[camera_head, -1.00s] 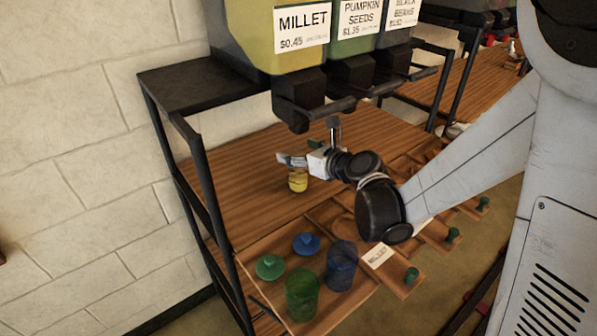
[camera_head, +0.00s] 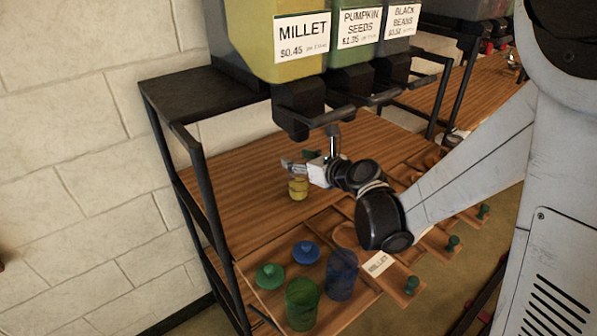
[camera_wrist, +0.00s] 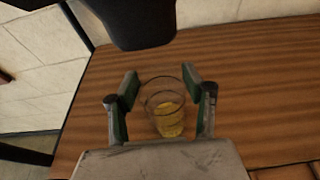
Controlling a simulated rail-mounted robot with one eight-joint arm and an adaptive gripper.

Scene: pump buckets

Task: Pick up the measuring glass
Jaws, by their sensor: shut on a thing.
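The measuring glass (camera_head: 298,188) is a small clear cup with yellow grain in it. It is over the wooden shelf, below the millet dispenser; I cannot tell whether its base touches the wood. In the wrist view the glass (camera_wrist: 166,116) sits between the two green-padded fingers, its ringed wall and yellow contents visible. My gripper (camera_head: 297,167) is shut on the glass near its top, coming from the right. The fingers also show in the wrist view (camera_wrist: 160,97).
The yellow millet dispenser (camera_head: 275,50) hangs above, its black spout (camera_head: 298,105) close over my gripper. A green jar (camera_head: 302,304), a blue jar (camera_head: 341,275) and two lids stand on the lower front tray. The black rack frame (camera_head: 200,190) bounds the left side.

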